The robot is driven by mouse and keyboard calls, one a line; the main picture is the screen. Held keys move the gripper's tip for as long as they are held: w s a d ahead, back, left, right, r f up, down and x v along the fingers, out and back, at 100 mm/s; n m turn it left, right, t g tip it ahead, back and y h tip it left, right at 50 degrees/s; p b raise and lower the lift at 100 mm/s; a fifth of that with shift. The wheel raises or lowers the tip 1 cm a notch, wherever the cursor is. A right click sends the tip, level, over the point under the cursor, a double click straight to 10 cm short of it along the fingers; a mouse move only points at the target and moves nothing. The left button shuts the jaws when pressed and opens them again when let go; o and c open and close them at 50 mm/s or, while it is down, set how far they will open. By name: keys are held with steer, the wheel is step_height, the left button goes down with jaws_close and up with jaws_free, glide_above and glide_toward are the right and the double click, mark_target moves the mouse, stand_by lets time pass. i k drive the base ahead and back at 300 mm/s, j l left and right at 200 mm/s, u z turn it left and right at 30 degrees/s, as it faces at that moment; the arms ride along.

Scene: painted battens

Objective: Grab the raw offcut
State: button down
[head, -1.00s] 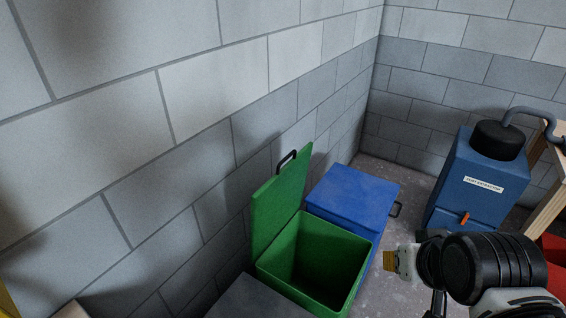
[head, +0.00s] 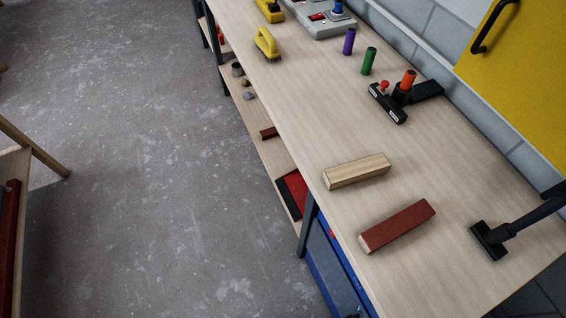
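The raw offcut (head: 357,171) is a short block of bare, pale wood with visible grain. It lies flat on the wooden workbench (head: 300,110), near its front edge. A red-brown painted block (head: 398,227) of similar size lies apart from it, lower in the head view. My gripper is not in the head view now.
Purple (head: 349,42) and green (head: 368,61) cylinders and a black tool with an orange top (head: 405,84) stand farther along the bench. A black clamp-like foot (head: 489,240) sits at the right. A lower shelf (head: 262,122) holds small items.

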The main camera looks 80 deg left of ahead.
mark_target(345, 175)
steer(key=u, duration=2.15)
steer(key=k+j+z, duration=0.15)
steer(key=j+z, duration=0.3)
steer(key=k+j+z, duration=0.2)
steer(key=j+z, duration=0.25)
steer(key=k+j+z, duration=0.3)
steer(key=j+z, duration=0.15)
steer(key=k+j+z, duration=0.3)
steer(key=z, duration=0.15)
steer(key=k+j+z, duration=0.2)
steer(key=k+z, duration=0.25)
steer(key=i, duration=0.1)
